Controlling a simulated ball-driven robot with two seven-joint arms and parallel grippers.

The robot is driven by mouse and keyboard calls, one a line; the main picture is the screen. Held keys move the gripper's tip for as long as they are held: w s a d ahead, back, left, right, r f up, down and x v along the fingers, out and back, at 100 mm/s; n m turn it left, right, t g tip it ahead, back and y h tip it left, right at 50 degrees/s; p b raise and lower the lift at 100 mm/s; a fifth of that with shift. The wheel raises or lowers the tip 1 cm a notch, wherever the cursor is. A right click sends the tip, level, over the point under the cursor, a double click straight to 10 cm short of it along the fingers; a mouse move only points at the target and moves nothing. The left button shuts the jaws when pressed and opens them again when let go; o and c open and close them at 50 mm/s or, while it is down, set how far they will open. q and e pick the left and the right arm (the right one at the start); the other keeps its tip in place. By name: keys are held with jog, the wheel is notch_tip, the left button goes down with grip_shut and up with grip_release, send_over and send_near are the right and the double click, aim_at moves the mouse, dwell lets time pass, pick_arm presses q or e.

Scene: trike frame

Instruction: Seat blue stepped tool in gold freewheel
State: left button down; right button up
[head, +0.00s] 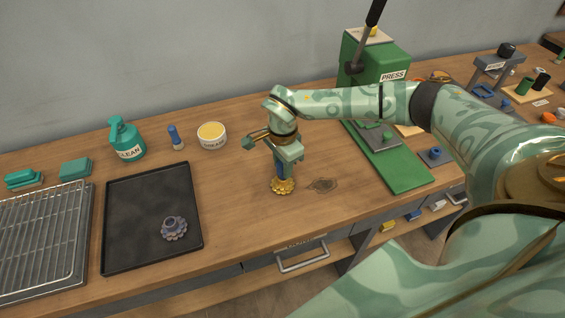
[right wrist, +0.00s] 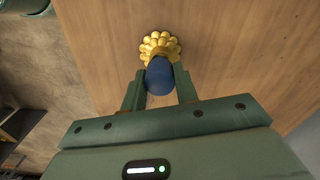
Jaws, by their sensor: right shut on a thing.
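The gold freewheel (head: 283,186) lies on the wooden bench below my right gripper. It also shows in the right wrist view (right wrist: 160,42), with its toothed rim facing up. My right gripper (head: 285,160) is shut on the blue stepped tool (right wrist: 160,75) and holds it upright over the freewheel. The tool's lower end is at the freewheel's middle; whether it is inside or just above or touching, I cannot tell, because the tool hides the hole. The tool's upper part is hidden by the gripper in the head view. My left gripper is not in view.
A black tray (head: 135,235) with a grey freewheel (head: 174,228) lies to the left, beside a wire rack (head: 40,245). A grease tub (head: 212,135), brush (head: 176,137) and cleaner bottle (head: 126,139) stand behind. A green press (head: 400,165) stands right. Bench around the gold freewheel is clear.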

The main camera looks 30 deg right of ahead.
jog(key=shift+f+b, duration=0.4)
jog(key=shift+f, duration=0.4)
jog(key=o, duration=1.1)
notch_tip(320, 180, up, 16)
jog(key=shift+r+p, duration=0.15)
jog(key=shift+p, duration=1)
jog(key=shift+s, duration=0.1)
